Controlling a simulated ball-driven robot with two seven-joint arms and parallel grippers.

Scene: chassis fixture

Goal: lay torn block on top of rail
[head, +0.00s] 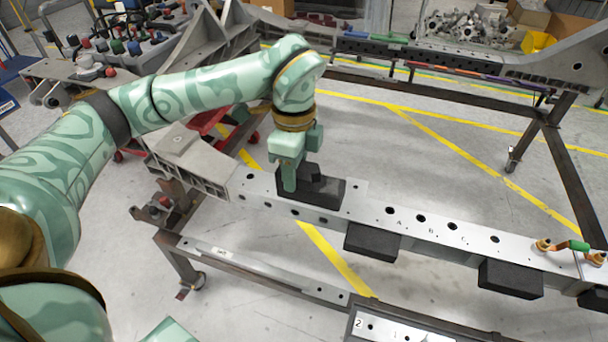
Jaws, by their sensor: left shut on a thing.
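The torn block (327,190) is black with an uneven, stepped top. It is at the top face of the silver rail (375,210), near the rail's left end. My left gripper (290,182) points down and is shut on the block. The near finger covers part of the block's left side. I cannot tell whether the block's underside fully touches the rail. My right gripper is not in view.
Black blocks (371,243) and (510,279) sit under the rail's front edge. A green-handled clamp with orange ends (572,246) is at the rail's right. A lower metal bar (262,268) runs in front. The rail top between block and clamp is clear.

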